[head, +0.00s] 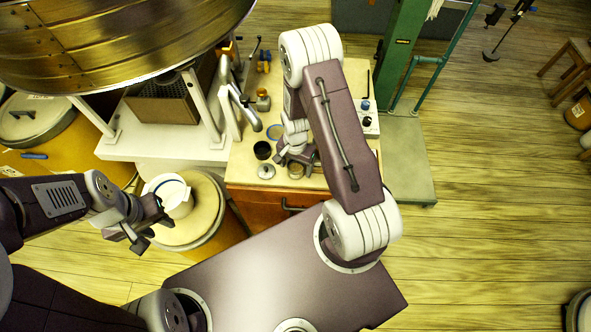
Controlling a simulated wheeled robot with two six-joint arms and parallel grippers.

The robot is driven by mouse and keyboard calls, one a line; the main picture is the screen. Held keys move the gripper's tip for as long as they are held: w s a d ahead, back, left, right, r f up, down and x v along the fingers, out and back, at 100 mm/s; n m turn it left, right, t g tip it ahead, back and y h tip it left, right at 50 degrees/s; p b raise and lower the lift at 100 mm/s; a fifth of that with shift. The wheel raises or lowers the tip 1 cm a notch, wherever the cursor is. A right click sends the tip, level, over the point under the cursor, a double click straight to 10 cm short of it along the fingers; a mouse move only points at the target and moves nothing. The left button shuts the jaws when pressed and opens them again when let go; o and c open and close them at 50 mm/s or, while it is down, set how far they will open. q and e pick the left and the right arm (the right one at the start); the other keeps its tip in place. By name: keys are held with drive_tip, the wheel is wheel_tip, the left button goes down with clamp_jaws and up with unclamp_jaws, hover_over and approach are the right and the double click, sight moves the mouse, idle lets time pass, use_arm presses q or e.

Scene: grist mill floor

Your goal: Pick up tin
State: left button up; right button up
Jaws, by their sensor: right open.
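A small round tin (296,171) with a brassy rim stands on the wooden-topped workbench (240,170), near its front edge. My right gripper (296,162) points down over it with its jaws open. The jaws and wrist partly cover the tin, and I cannot tell whether they touch it. My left gripper (150,232) appears open and empty, in front of a round barrel (205,232), away from the bench.
A green post (400,55) rises behind the bench at right.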

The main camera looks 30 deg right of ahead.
clamp_jaws()
idle(0.3)
drive_tip(key=shift+r, duration=0.35)
drive_tip(key=r, duration=0.4)
drive_tip(key=shift+s+d, duration=0.35)
drive_tip(key=shift+s, duration=0.05)
drive_tip(key=s+d+r, duration=0.5)
drive_tip(key=s+r, duration=0.1)
drive_tip(key=s, duration=0.3)
drive_tip(key=shift+s, duration=0.2)
